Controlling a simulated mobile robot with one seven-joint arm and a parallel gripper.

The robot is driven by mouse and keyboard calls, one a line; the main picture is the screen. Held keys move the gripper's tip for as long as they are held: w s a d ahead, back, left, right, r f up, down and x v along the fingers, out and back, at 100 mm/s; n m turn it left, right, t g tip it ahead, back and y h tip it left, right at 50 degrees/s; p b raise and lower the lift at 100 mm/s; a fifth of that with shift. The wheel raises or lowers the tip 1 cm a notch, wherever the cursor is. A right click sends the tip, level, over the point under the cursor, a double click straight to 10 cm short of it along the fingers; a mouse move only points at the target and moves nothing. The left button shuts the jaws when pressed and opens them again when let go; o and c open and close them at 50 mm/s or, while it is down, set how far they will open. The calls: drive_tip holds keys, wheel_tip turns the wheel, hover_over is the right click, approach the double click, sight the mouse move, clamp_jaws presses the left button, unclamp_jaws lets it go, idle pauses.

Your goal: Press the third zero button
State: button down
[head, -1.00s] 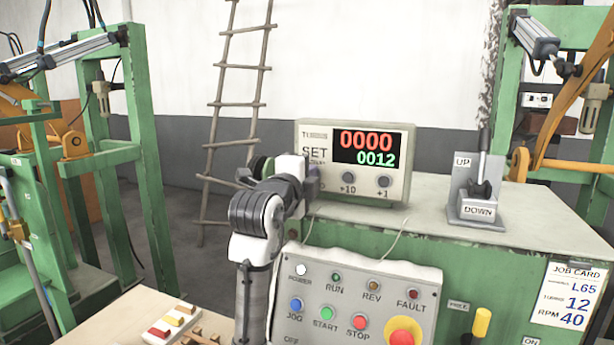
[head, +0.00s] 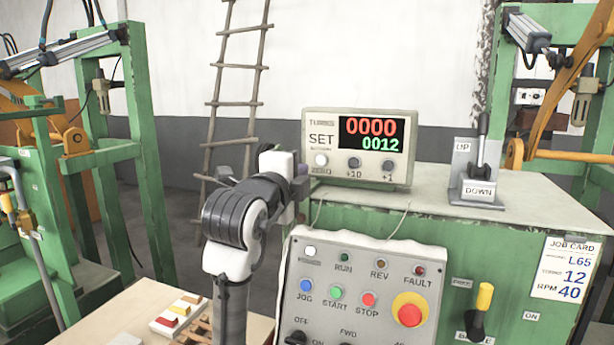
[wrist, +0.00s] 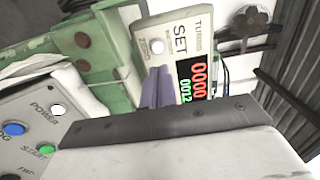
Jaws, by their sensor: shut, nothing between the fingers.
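The turns counter (head: 312,140) is a beige box on the green bench, with red 0000 above green 0012. Its white ZERO button (head: 321,160) is at the lower left, left of the dark +10 button (head: 354,163) and +1 button (head: 387,164). My gripper (head: 301,182) is beside the box's lower left edge, below and left of ZERO. In the wrist view, the closed purple-grey fingers (wrist: 158,80) point toward the counter face, with the white ZERO button (wrist: 153,46) just beyond their tips. Contact is not visible; the fingers look empty.
A control panel (head: 345,270) with coloured buttons and a red emergency knob (head: 409,311) stands below the counter. An UP/DOWN lever (head: 481,150) stands to the right on the bench. A cable runs over the bench top below the counter.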

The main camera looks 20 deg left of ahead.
drive_tip(key=shift+s+a+r+b, duration=0.15)
drive_tip(key=shift+s+b, duration=0.2)
drive_tip(key=shift+s, duration=1.55)
